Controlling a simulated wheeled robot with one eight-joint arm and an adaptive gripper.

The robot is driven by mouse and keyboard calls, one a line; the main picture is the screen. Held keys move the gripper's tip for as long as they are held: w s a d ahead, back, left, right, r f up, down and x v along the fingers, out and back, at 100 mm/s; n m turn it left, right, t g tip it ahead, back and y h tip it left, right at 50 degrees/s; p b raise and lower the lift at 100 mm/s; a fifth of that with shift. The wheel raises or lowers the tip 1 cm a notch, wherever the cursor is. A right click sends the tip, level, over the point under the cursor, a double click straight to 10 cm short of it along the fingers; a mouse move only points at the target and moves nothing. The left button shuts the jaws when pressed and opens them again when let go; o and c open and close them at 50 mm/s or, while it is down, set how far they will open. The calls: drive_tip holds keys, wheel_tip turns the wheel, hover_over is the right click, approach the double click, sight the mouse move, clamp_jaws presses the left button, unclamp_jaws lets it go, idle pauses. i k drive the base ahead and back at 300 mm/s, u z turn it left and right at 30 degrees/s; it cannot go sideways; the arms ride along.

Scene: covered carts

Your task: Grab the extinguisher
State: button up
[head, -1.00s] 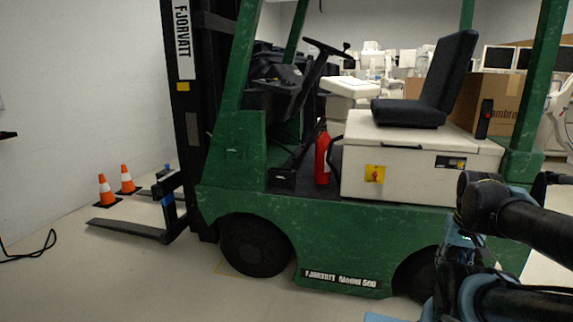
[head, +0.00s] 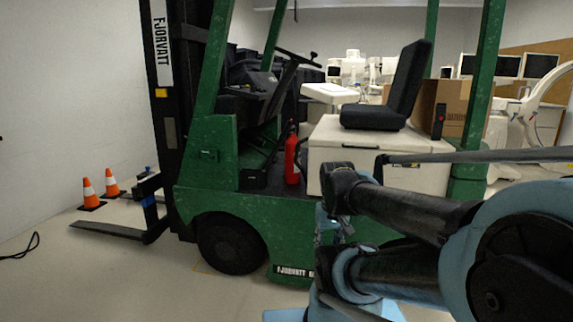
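The red extinguisher (head: 292,160) stands upright on the floor of a green forklift (head: 225,200), just left of the white seat box (head: 325,138). A dark hose or handle shows at its right side, near the box. My arm reaches in from the right in front of the forklift and hides part of its body and the seat box. I cannot make out my gripper's fingers in the head view.
The forklift's green posts, steering wheel (head: 297,57) and black seat (head: 390,95) surround the extinguisher. Forks (head: 110,230) stick out to the left, near two orange cones (head: 90,194). A cardboard box (head: 440,100) is behind the seat.

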sight(292, 174)
drive_tip(key=u, duration=0.1)
drive_tip(key=i, duration=1)
drive_tip(key=z, duration=0.1)
